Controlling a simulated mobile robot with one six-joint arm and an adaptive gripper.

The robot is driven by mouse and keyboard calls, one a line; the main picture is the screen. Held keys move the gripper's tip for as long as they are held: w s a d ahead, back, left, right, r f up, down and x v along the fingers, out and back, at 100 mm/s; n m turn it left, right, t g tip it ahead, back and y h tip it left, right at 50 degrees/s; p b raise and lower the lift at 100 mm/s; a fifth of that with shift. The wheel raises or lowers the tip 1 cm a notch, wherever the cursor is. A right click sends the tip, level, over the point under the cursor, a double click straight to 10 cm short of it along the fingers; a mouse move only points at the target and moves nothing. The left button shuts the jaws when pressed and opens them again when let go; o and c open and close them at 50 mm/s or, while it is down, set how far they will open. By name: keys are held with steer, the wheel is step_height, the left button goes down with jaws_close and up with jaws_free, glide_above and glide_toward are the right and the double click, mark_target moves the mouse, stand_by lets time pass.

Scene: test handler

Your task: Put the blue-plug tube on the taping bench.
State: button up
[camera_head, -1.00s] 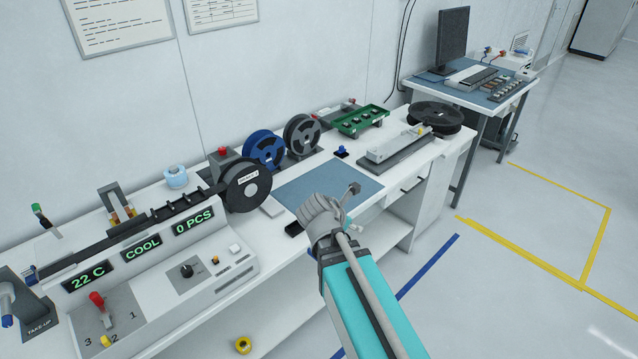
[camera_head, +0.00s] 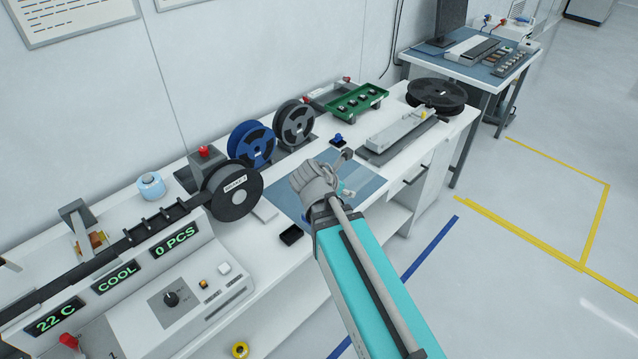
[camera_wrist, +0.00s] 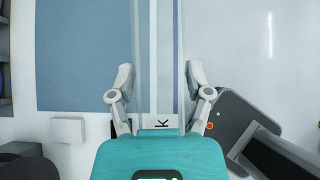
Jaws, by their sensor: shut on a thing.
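My gripper (camera_wrist: 158,78) is shut on a long clear tube (camera_wrist: 165,40) in the wrist view. One finger presses each side, and a dark letter mark shows on a pale patch near my palm. The tube's far end runs out of the picture, and I cannot see its plug. In the head view my wrist hides most of the gripper and the tube, over the blue mat (camera_head: 370,184) on the white bench. The mat also shows in the wrist view (camera_wrist: 85,50), left of the tube. I cannot tell the tube's height above the bench.
Behind the mat stand a blue reel (camera_head: 250,145), a dark reel (camera_head: 295,124), a green tray (camera_head: 358,102) and a small blue-topped item (camera_head: 338,139). A long pale fixture (camera_head: 400,132) lies to the right. The display machine (camera_head: 185,280) fills the left. A black box (camera_head: 290,235) sits at the front edge.

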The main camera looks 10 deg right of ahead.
steer(key=shift+w, duration=0.15)
steer(key=shift+a, duration=0.2)
steer(key=shift+w, duration=0.1)
steer(key=shift+w+d+f, duration=0.15)
steer(key=shift+w+f, duration=0.05)
steer(key=w+d+f+b, duration=0.1)
steer(key=w+d, duration=0.1)
steer(key=w+d+f+b, duration=0.1)
steer(key=w+d, duration=0.1)
steer(key=w, duration=0.1)
steer(key=w+d+f+b, duration=0.1)
steer(key=w+d+b, duration=0.1)
steer(key=shift+w+f, duration=0.35)
steer(key=shift+f, duration=0.05)
